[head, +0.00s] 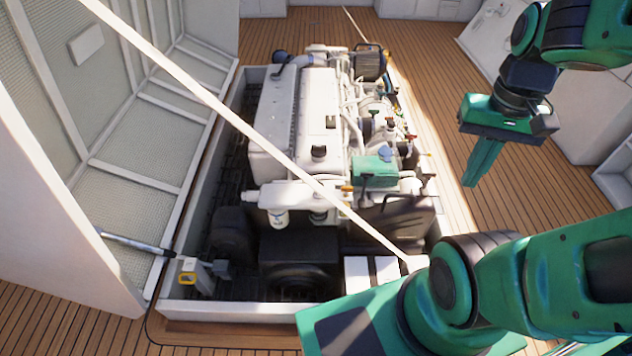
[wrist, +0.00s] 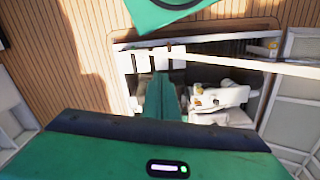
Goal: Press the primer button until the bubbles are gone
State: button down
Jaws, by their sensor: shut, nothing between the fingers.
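The white engine (head: 295,110) sits in the open hatch well in the head view. Small black, red and yellow caps and knobs stand on its right side. I cannot tell which of them, if any, is the primer button. A white canister (head: 278,217) hangs at the engine's near end. No bubbles can be made out. My gripper (head: 472,180) is shut and empty, pointing down above the deck to the right of the engine, apart from it. In the wrist view my gripper's fingers (wrist: 163,95) are together, with part of the engine (wrist: 222,97) beyond them.
A pale strut (head: 250,130) crosses diagonally over the well. The raised hatch panel (head: 140,125) stands at left. A green box (head: 374,171) is on the engine's right side. Wooden deck (head: 440,120) lies clear to the right. White cabinets stand at far right.

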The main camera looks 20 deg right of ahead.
jog(key=w+d+f+n, duration=0.1)
jog(key=w+f+n, duration=0.2)
jog(key=w, duration=0.5)
jog(key=n+t+y, duration=0.4)
jog(key=t+y, duration=0.2)
jog(key=y, duration=0.1)
send_over(322, 186)
notch_tip(322, 186, down, 24)
jog(key=shift+f, duration=0.15)
jog(key=shift+f, duration=4.35)
